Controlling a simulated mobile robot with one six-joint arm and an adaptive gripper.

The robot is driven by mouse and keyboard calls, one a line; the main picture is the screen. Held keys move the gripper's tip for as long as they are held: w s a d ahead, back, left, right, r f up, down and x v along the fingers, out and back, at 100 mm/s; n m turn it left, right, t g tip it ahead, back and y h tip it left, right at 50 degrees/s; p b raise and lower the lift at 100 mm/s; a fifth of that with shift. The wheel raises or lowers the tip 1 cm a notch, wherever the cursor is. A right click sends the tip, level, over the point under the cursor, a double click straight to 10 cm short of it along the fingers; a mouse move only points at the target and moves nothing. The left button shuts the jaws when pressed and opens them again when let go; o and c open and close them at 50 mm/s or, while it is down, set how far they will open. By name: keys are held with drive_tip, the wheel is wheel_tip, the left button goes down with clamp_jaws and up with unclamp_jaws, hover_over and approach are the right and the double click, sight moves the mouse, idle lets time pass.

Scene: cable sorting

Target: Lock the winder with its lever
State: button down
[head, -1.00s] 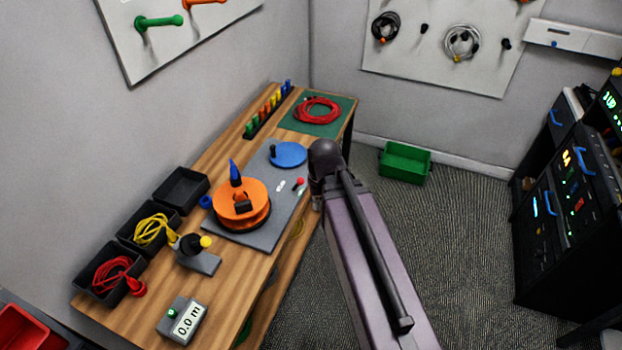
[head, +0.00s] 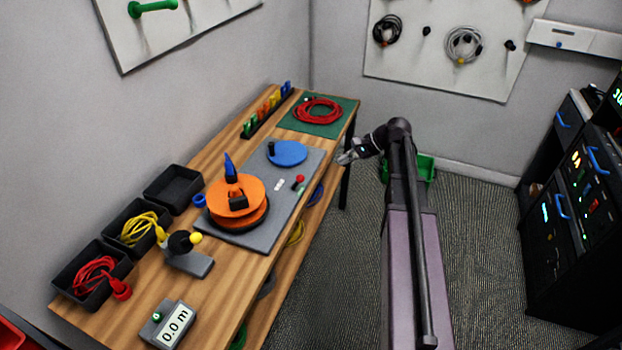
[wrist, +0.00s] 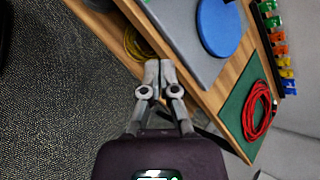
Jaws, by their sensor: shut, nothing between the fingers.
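The winder stands on a grey base plate (head: 243,238) on the wooden table. Its orange reel (head: 250,190) carries a blue cone and a dark block on top. A blue disc (head: 287,152) with a dark upright knob lies at the plate's far end; the disc also shows in the wrist view (wrist: 222,28). A small red knob (head: 300,179) with a green part sits near the plate's right edge; I cannot tell whether it is the lever. My gripper (head: 346,158) is shut and empty, beside the table's right edge, apart from the winder. Its fingertips show in the wrist view (wrist: 159,66).
A green mat (head: 342,123) with a coiled red cable (head: 318,109) lies at the far end. Black bins (head: 174,188) and a yellow-knobbed device (head: 190,258) line the left and front. A meter (head: 167,325) stands at the front.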

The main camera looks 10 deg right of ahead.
sight(297, 183)
idle(0.4)
drive_tip(key=b+x, duration=0.6)
drive_tip(key=x, duration=0.4)
drive_tip(key=shift+f+b, duration=0.2)
drive_tip(key=shift+b, duration=0.1)
drive_tip(key=a, duration=0.1)
drive_tip(key=s+a+r+p, duration=0.1)
drive_tip(key=a, duration=0.1)
drive_tip(key=shift+s+a+r+p, duration=0.15)
drive_tip(key=shift+s+r+p, duration=0.2)
drive_tip(key=shift+r+p, duration=0.05)
drive_tip(key=shift+a, duration=0.15)
